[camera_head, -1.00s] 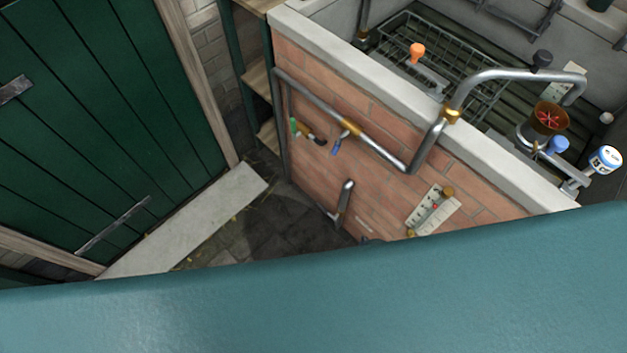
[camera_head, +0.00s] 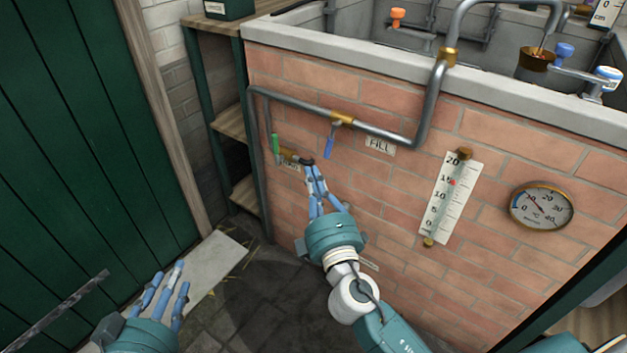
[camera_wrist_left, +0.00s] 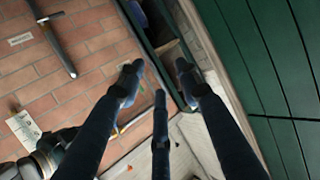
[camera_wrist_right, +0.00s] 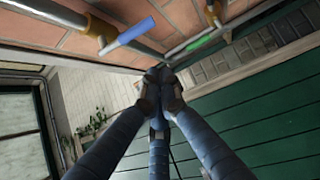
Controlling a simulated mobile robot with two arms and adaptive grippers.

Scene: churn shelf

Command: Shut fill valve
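The fill valve's blue lever (camera_head: 329,145) hangs down from the brass valve body (camera_head: 343,118) on the wall pipe, crosswise to the pipe, beside a FILL label (camera_head: 380,145). My right gripper (camera_head: 314,172) is below and slightly left of the lever, apart from it. Its fingertips are drawn together with nothing visible between them. In the right wrist view the blue lever (camera_wrist_right: 130,33) is beyond and left of the fingertips (camera_wrist_right: 160,78). My left gripper (camera_head: 168,282) is low at the left with fingers spread and empty; it also shows open in the left wrist view (camera_wrist_left: 158,82).
A green lever (camera_head: 275,149) on a lower pipe is close left of the blue one. A level gauge (camera_head: 450,198) and round thermometer (camera_head: 541,208) are on the brick wall at right. A shelf (camera_head: 230,122) and green door (camera_head: 75,130) stand left.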

